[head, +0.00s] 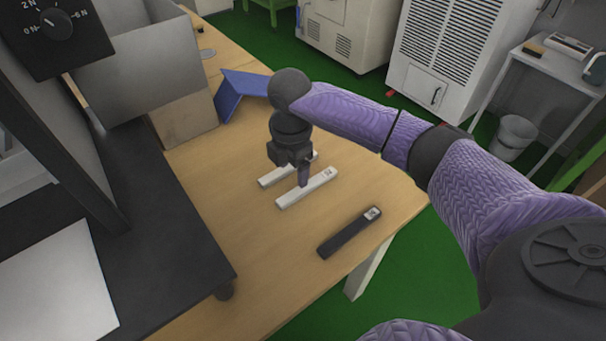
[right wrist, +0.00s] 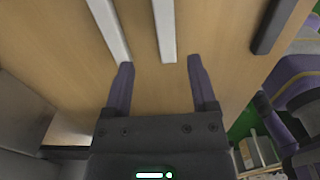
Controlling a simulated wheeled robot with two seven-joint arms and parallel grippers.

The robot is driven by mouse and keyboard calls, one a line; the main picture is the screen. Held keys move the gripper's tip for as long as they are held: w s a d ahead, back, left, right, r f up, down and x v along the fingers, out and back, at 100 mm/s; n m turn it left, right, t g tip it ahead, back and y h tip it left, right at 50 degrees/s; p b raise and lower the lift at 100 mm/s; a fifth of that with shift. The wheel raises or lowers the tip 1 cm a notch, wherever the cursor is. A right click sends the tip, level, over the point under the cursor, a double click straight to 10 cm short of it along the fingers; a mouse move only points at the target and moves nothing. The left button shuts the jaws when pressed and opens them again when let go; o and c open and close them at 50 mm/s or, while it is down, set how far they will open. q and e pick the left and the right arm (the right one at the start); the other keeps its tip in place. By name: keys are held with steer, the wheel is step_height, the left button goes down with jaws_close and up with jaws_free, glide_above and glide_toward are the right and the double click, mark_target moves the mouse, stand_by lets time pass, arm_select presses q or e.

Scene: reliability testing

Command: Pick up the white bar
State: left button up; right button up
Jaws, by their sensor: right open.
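Two white bars lie side by side on the wooden table. The nearer white bar (head: 308,189) also shows in the right wrist view (right wrist: 165,30); the farther white bar (head: 271,179) is partly hidden by my gripper in the head view and also shows in the right wrist view (right wrist: 110,30). My right gripper (head: 303,178) points down over the bars, open and empty. In the right wrist view its fingertips (right wrist: 160,62) lie either side of the nearer bar's end. I cannot tell its exact height. My left gripper is out of view.
A black bar (head: 349,232) lies on the table (head: 230,208) near its right edge. A blue angled object (head: 238,91) and a grey box (head: 137,65) stand farther back. A dark machine base (head: 165,255) borders the left side. The table between is clear.

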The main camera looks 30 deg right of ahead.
mark_target(307, 187)
steer(key=f+b, duration=0.1)
steer(key=f, duration=0.1)
steer(key=d+f+b, duration=0.1)
steer(key=f, duration=0.1)
steer(key=f+b, duration=0.1)
steer(key=f, duration=0.1)
steer(key=shift+s+d+f, duration=0.2)
steer(key=shift+s+d, duration=0.1)
steer(key=shift+s, duration=0.05)
steer(key=shift+r, duration=0.15)
steer(key=shift+c, duration=0.7)
steer(key=c, duration=0.7)
jaws_close()
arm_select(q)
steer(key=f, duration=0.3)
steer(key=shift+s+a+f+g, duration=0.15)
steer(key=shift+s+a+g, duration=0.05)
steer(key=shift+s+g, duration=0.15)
